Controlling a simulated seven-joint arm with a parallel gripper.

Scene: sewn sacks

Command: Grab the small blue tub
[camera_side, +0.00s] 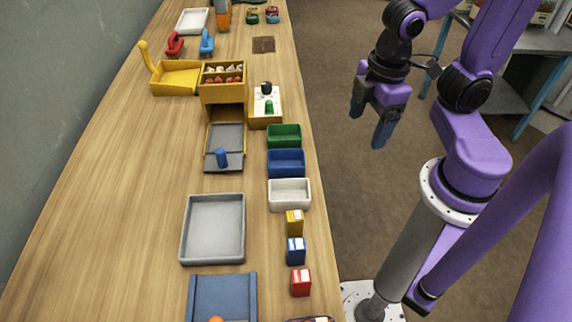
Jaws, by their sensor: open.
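The small blue tub (286,163) is an open, empty-looking rectangular bin near the right edge of the wooden bench. It stands in a row between a green tub (284,136) and a white tub (289,194). My gripper (368,125) is open and empty, with its blue-grey fingers pointing down. In the picture it is to the right of the bench, over the floor, apart from the blue tub.
Yellow, blue and red small boxes (295,251) line the bench's right edge. A grey tray (213,229) and a blue tray (222,295) lie left of them. A yellow hopper (223,83) stands behind the tubs. The bench's left side (110,200) is bare.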

